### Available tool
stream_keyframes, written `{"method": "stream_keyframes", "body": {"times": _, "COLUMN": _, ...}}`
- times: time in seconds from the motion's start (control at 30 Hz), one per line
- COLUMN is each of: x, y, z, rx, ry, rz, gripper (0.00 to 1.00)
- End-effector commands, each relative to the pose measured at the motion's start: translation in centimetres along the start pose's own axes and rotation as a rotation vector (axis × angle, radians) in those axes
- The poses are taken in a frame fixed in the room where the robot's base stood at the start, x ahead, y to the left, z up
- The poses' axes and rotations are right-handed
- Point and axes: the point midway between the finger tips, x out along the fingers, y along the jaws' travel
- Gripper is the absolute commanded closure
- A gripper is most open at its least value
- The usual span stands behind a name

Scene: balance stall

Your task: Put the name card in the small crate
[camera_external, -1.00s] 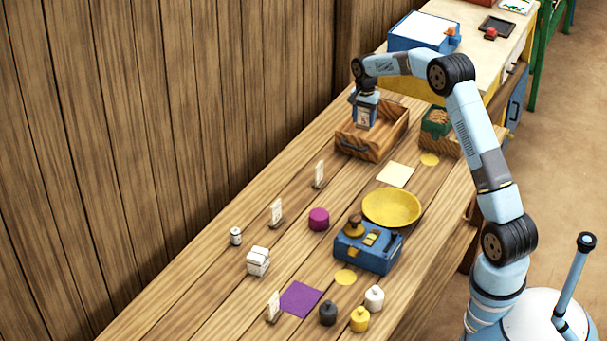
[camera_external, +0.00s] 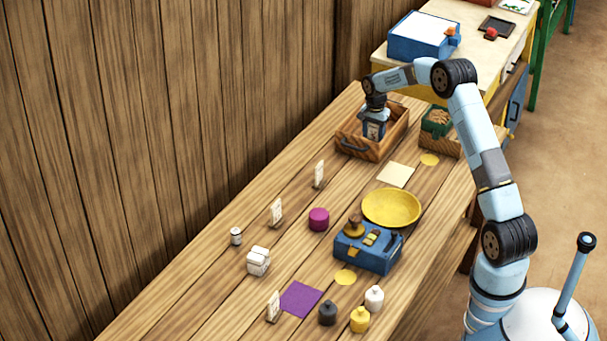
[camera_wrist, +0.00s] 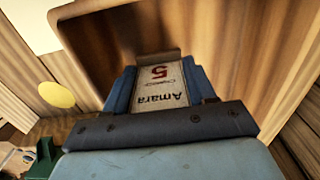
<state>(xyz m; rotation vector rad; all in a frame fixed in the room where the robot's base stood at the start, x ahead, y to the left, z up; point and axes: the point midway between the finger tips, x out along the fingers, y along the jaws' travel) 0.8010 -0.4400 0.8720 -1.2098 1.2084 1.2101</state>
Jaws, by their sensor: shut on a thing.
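The name card (camera_wrist: 160,86) is a pale upright card printed "Amara" and a red "5"; it also shows as a small pale patch in the external view (camera_external: 374,131). My gripper (camera_wrist: 159,78) is shut on it, with a blue finger on each side. In the external view my gripper (camera_external: 374,135) points down inside the wooden crate (camera_external: 358,150), which has a dark handle on its front. The crate's brown inside (camera_wrist: 225,35) surrounds the card in the wrist view. The card's lower edge and any contact with the crate floor cannot be made out.
A second wooden box (camera_external: 433,146) with a green container (camera_external: 436,122) stands just right of the crate. Several other cards stand along the table's left, one nearest the crate (camera_external: 319,174). A yellow bowl (camera_external: 391,208) and blue scale base (camera_external: 367,250) are nearer the camera.

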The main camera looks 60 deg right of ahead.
Motion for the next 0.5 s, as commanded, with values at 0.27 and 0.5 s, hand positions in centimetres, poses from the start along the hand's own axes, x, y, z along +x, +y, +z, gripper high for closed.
{"method": "stream_keyframes", "body": {"times": 0.27, "x": 1.6, "y": 0.0, "z": 0.0, "rx": 0.001, "ry": 0.000, "rz": 0.000, "gripper": 0.75}}
{"method": "stream_keyframes", "body": {"times": 0.5, "x": 1.8, "y": 0.0, "z": 0.0, "rx": 0.000, "ry": 0.000, "rz": 0.000, "gripper": 0.42}}
